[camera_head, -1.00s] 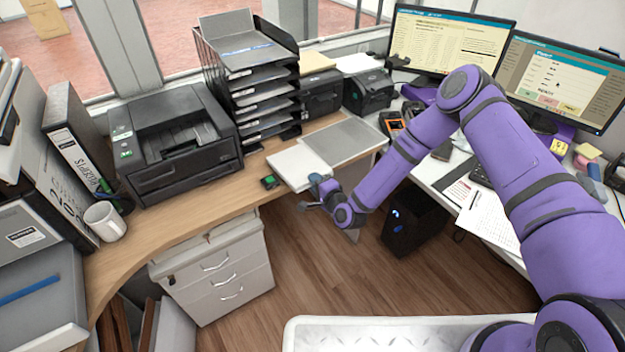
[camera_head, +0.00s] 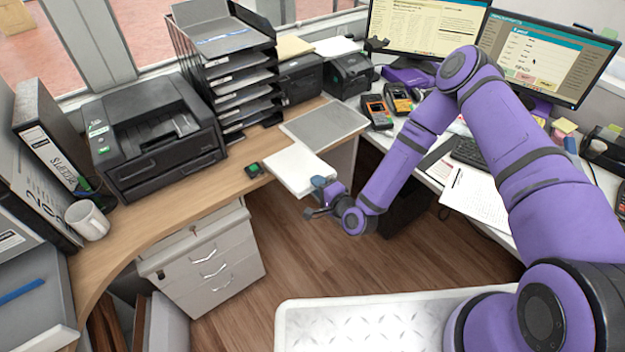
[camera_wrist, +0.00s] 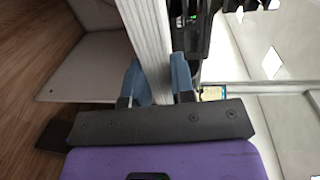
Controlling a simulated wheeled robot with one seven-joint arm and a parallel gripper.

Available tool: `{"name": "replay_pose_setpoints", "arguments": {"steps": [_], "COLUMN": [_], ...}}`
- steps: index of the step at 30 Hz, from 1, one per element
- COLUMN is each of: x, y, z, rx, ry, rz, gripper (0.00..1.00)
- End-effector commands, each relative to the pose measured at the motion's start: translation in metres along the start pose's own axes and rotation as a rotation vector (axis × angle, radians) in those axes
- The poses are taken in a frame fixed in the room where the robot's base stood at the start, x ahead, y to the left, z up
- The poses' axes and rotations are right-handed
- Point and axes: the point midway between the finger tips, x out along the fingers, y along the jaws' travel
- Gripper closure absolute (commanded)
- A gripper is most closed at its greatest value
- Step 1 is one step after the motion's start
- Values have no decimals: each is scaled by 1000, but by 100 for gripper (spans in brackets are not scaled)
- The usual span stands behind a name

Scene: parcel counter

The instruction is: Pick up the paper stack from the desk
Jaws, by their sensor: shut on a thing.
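The white paper stack (camera_head: 297,168) is at the front edge of the wooden desk (camera_head: 190,205), beside a grey flat pad, with its near corner at my gripper. My gripper (camera_head: 318,196) is shut on the near end of the stack, just off the desk edge. In the wrist view the stack (camera_wrist: 148,35) shows edge-on as layered pale sheets between the two blue fingertips (camera_wrist: 154,80). From the head view I cannot tell whether the stack touches the desk or is slightly raised.
A grey pad (camera_head: 325,124) lies behind the stack. A small dark device with a green top (camera_head: 254,170) lies just left of it. A black printer (camera_head: 150,135) and tray tower (camera_head: 225,70) stand behind. White drawers (camera_head: 205,262) are below. Open floor lies in front.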

Motion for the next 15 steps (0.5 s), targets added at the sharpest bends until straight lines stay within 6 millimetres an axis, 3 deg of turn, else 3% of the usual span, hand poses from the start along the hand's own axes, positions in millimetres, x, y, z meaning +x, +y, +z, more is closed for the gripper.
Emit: {"name": "replay_pose_setpoints", "arguments": {"steps": [15], "x": [-51], "y": [1], "z": [0], "rx": [1], "ry": [1], "rz": [-2], "gripper": [98]}}
